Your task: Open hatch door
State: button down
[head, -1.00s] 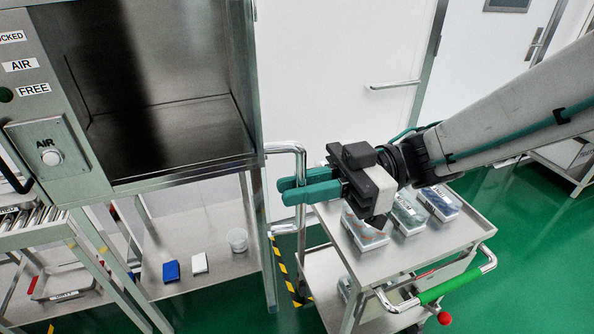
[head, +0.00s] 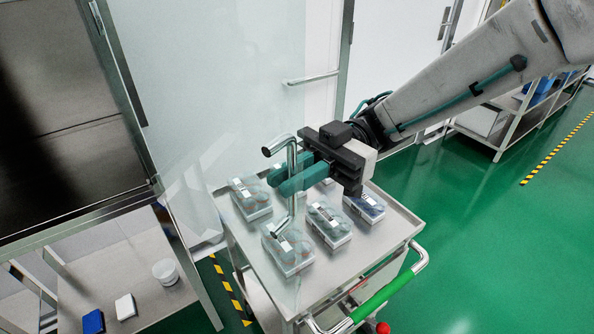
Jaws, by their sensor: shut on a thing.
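The hatch door (head: 215,100) is a clear glass panel, swung out from the left edge of its frame's right post and standing open at an angle to the steel chamber (head: 60,130). Its metal bar handle (head: 292,158) is upright near the panel's outer edge. My gripper (head: 280,180), with teal fingers, is shut on the handle. The fingers hide the middle of the bar. The chamber inside is dark, and the part in view looks empty.
A steel cart (head: 385,225) with several clear-lidded packs stands below my gripper, with a green push bar (head: 385,297) at its front. A white cup (head: 165,271) stands on the lower shelf. Green floor (head: 480,230) is free at right.

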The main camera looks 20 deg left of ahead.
jog(key=shift+w+r, duration=0.1)
jog(key=shift+w, duration=0.3)
jog(key=c, duration=1.6)
grip_release()
jog(key=shift+a, duration=0.15)
jog(key=shift+o, duration=0.2)
jog(key=shift+w+d, duration=0.15)
jog(key=shift+d, duration=0.05)
jog(key=v, duration=0.7)
jog(key=shift+w+d, duration=0.15)
jog(key=shift+w, duration=0.05)
